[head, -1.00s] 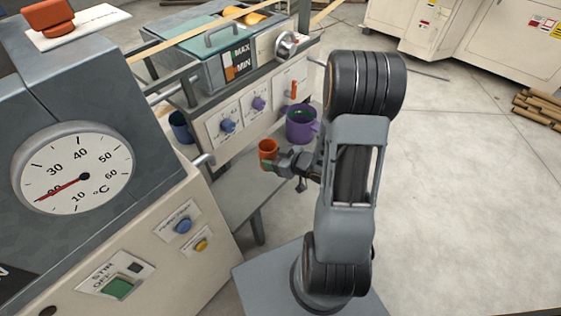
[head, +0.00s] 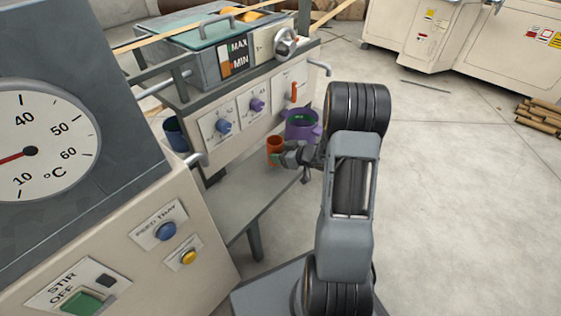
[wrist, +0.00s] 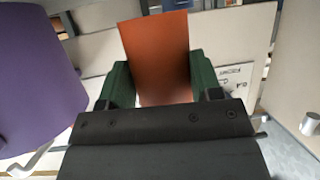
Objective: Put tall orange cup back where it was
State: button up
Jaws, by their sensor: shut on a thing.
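The tall orange cup (head: 274,149) is held upright in my gripper (head: 279,160), in front of the machine's knob panel. In the wrist view the orange cup (wrist: 158,55) fills the gap between the green fingers of my gripper (wrist: 155,85), which is shut on it. A purple cup (head: 303,125) stands just right of and behind the orange cup. The purple cup (wrist: 35,75) also shows large at the left of the wrist view. Whether the orange cup touches the grey shelf below is hard to tell.
The grey shelf (head: 235,190) below the knob panel is mostly bare. A blue cup (head: 175,134) stands at its far left end. The machine cabinet with the temperature dial (head: 30,150) is at the left. Open floor (head: 450,190) lies to the right.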

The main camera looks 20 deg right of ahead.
notch_tip(320, 180, down, 3)
jog(key=b, duration=0.3)
jog(key=shift+f, duration=0.2)
jog(key=shift+r, duration=0.1)
jog(key=o, duration=0.5)
jog(key=shift+f, duration=0.2)
jog(key=o, duration=0.5)
jog(key=shift+r, duration=0.1)
